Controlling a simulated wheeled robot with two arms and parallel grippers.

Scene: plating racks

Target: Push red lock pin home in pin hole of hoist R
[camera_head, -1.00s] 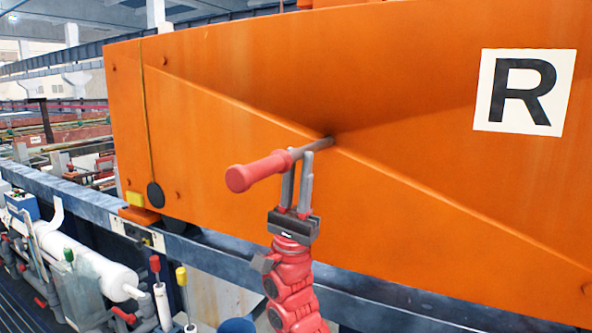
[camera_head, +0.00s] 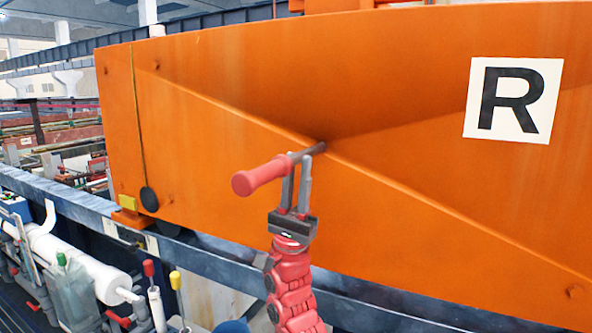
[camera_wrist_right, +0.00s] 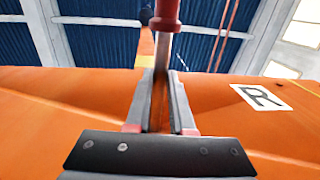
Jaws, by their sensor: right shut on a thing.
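The red lock pin (camera_head: 262,176) has a red handle and a grey metal shaft. Its shaft tip meets the orange face of hoist R (camera_head: 420,190) at a dark spot, where the pin hole (camera_head: 325,144) is; how deep the tip sits is hidden. My right gripper (camera_head: 304,162) is shut on the pin's shaft, just beside the handle. In the right wrist view, the red handle end (camera_wrist_right: 166,14) shows above the fingers, with the shaft between them. My left gripper is not in view.
A white plate with a black R (camera_head: 513,99) is on the hoist's right part. A grey-blue rail (camera_head: 75,207) runs below the hoist. White pipes, a tank (camera_head: 72,295) and red and yellow handles stand at lower left.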

